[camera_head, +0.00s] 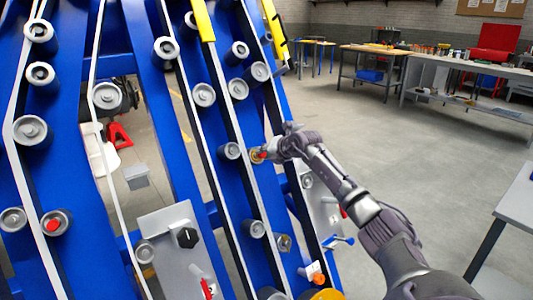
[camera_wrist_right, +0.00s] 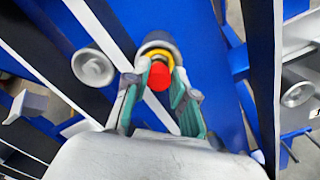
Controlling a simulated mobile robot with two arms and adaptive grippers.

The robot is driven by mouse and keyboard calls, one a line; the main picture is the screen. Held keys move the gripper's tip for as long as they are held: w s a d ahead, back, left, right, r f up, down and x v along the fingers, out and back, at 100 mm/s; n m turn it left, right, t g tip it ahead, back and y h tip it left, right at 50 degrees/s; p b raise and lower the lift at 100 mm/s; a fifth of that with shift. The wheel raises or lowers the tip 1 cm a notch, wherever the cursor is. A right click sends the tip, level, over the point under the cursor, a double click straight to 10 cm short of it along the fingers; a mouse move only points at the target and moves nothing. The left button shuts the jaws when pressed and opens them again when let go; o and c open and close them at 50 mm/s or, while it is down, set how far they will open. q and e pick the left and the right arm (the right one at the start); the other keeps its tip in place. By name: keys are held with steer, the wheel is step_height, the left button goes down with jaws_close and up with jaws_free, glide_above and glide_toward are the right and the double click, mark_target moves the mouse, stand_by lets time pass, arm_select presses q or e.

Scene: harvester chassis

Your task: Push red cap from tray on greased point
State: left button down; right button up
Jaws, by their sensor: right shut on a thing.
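The red cap (camera_wrist_right: 159,76) sits between the fingertips of my right gripper (camera_wrist_right: 160,82), which is shut on it. The cap is in front of a round grey fitting with a yellow ring (camera_wrist_right: 155,52) on the blue chassis, the likely greased point. Whether the cap touches the fitting cannot be told. In the head view, the right gripper (camera_head: 272,151) reaches in from the right to this fitting, and a bit of red (camera_head: 263,154) shows at its tips. No tray can be made out. My left gripper is not in view.
The blue chassis (camera_head: 178,110) carries several grey rollers and white belts around the gripper. Another red-centred fitting (camera_head: 54,224) is at lower left, and an orange cap (camera_head: 318,279) at the bottom. A workbench (camera_head: 470,70) stands far right; the floor between is clear.

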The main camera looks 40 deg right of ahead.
steer(key=shift+w+f, duration=0.15)
steer(key=shift+w, duration=0.05)
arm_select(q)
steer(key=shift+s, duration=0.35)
arm_select(e)
steer(key=shift+w, duration=0.1)
steer(key=shift+w, duration=0.1)
steer(key=o, duration=0.8)
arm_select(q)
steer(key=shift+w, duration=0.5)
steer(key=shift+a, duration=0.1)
